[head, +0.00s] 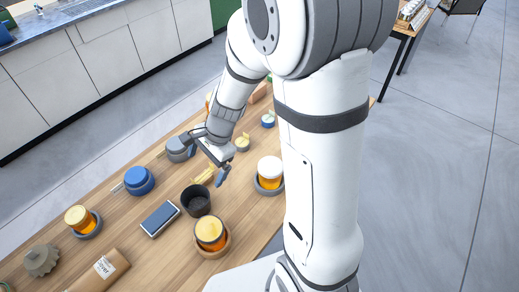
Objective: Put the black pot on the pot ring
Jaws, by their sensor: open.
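The black pot (197,203) stands upright on the wooden table, open at the top, in the lower middle of the head view. My gripper (206,165) is open above the table, just beyond the black pot and apart from it, with its two blue-tipped fingers spread. I see nothing between the fingers. Amber jars stand in ring-like bases: a tan one (213,254) close to the black pot on its near right, a grey one (268,190) to the right, and a dark grey one (96,229) to the left. I cannot tell which, if any, is the pot ring.
A blue round pot (139,181) and a grey pot (178,151) stand toward the table's far edge. A dark blue flat case (160,219) lies left of the black pot. Yellow pieces (203,176) lie under my gripper. A brown packet (102,271) lies at lower left.

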